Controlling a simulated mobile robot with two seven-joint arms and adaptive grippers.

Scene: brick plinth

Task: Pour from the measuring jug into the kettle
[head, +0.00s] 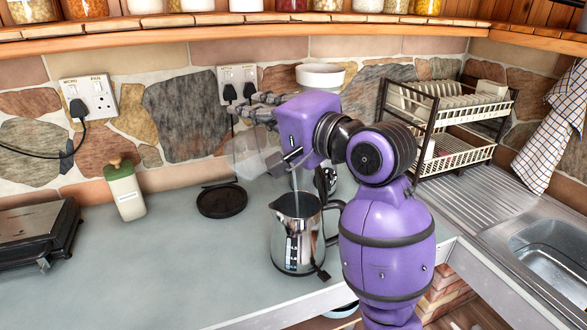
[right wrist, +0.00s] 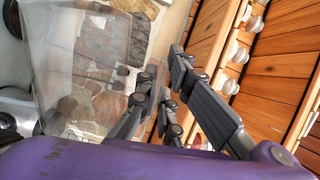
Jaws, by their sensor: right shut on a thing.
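The clear measuring jug (head: 244,157) hangs tilted in the air above the counter, up and to the left of the kettle's mouth. It also shows in the right wrist view (right wrist: 75,60), see-through and close to the fingers. My right gripper (head: 254,108) is shut on the jug; the exact contact is partly hidden. The steel kettle (head: 296,246) stands upright on the counter, its open top upward and dark handle on the right. A thin pale streak runs from near the jug down to the kettle's mouth. My left gripper is not in view.
A round black base (head: 221,200) lies left of the kettle. A dish rack (head: 452,120) and sink (head: 550,250) are right. A shelf with jars runs above.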

